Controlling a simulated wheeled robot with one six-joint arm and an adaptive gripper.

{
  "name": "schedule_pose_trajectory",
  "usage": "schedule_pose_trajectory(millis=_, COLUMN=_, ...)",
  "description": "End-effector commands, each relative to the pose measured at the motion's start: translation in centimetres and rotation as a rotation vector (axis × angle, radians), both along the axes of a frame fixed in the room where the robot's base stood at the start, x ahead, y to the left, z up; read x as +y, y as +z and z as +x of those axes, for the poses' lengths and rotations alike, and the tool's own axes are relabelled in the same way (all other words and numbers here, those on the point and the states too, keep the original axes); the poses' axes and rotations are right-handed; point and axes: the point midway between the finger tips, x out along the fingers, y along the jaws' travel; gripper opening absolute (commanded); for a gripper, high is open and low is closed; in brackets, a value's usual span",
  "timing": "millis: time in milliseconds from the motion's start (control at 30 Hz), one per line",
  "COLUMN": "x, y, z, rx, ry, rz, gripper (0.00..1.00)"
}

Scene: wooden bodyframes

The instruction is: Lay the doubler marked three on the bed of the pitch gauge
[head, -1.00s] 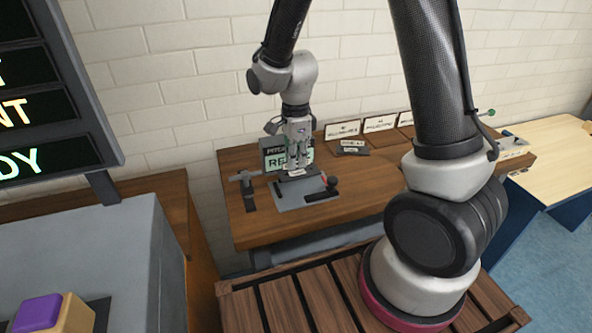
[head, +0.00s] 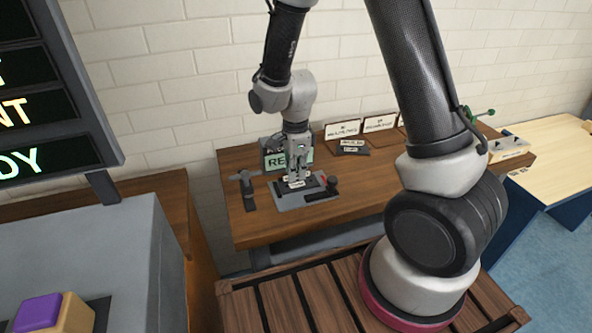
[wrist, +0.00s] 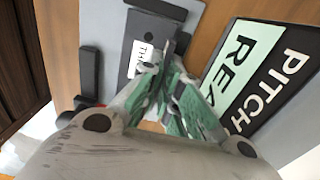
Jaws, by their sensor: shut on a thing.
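The doubler (wrist: 138,72) is a dark plate with a white label, of which "TH" shows in the wrist view. In the head view its label (head: 296,184) shows under the fingers. My gripper (wrist: 172,72) is shut on the doubler, its fingers hiding part of it. My gripper (head: 298,176) points down over the pitch gauge (head: 290,203), a grey base with dark bars and a black knob. The doubler is low over the gauge's bed, roughly along it; whether it touches is unclear. The gauge's grey base (wrist: 106,22) also shows in the wrist view.
A "PITCH" sign panel (wrist: 262,82) stands close beside the gripper. A dark labelled piece (head: 352,147) lies at the back, before small cards (head: 342,130). The wooden bench right of the gauge (head: 375,185) is clear.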

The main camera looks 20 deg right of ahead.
Motion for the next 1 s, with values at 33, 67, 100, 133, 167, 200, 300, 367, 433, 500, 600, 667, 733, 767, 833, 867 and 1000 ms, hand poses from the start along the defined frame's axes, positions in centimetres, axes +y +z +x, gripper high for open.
schedule_pose_trajectory(millis=33, x=0.0, y=-0.1, z=-0.1, rx=0.002, ry=0.000, rz=-0.001, gripper=0.11)
schedule_pose_trajectory(millis=67, x=0.0, y=-0.1, z=-0.1, rx=0.002, ry=0.000, rz=-0.001, gripper=0.16)
schedule_pose_trajectory(millis=100, x=0.0, y=-0.1, z=-0.1, rx=0.003, ry=0.000, rz=-0.001, gripper=0.23)
schedule_pose_trajectory(millis=133, x=0.0, y=-0.1, z=-0.1, rx=0.003, ry=0.000, rz=-0.001, gripper=0.27)
schedule_pose_trajectory(millis=167, x=0.0, y=-0.1, z=-0.1, rx=0.003, ry=0.000, rz=-0.001, gripper=0.27)
schedule_pose_trajectory(millis=200, x=0.0, y=-0.1, z=-0.1, rx=0.003, ry=0.000, rz=-0.001, gripper=0.27)
schedule_pose_trajectory(millis=300, x=0.0, y=-0.1, z=-0.1, rx=0.002, ry=0.000, rz=-0.001, gripper=0.27)
schedule_pose_trajectory(millis=367, x=0.0, y=-0.1, z=-0.1, rx=0.002, ry=0.000, rz=-0.001, gripper=0.27)
schedule_pose_trajectory(millis=433, x=0.0, y=-0.1, z=-0.1, rx=0.002, ry=0.000, rz=-0.001, gripper=0.27)
schedule_pose_trajectory(millis=500, x=0.0, y=-0.1, z=-0.1, rx=0.002, ry=0.000, rz=-0.001, gripper=0.27)
schedule_pose_trajectory(millis=600, x=0.0, y=0.3, z=0.0, rx=0.000, ry=0.000, rz=0.000, gripper=0.27)
schedule_pose_trajectory(millis=667, x=0.0, y=0.8, z=0.0, rx=-0.001, ry=0.000, rz=0.000, gripper=0.27)
schedule_pose_trajectory(millis=733, x=0.0, y=1.9, z=0.1, rx=-0.003, ry=0.000, rz=0.001, gripper=0.27)
schedule_pose_trajectory(millis=767, x=0.0, y=2.5, z=0.1, rx=-0.003, ry=0.000, rz=0.001, gripper=0.27)
schedule_pose_trajectory(millis=833, x=0.0, y=4.1, z=0.2, rx=-0.005, ry=0.000, rz=0.002, gripper=0.27)
schedule_pose_trajectory(millis=867, x=0.0, y=4.9, z=0.2, rx=-0.005, ry=0.000, rz=0.002, gripper=0.27)
schedule_pose_trajectory(millis=1000, x=0.0, y=8.2, z=0.2, rx=-0.004, ry=0.000, rz=0.002, gripper=0.27)
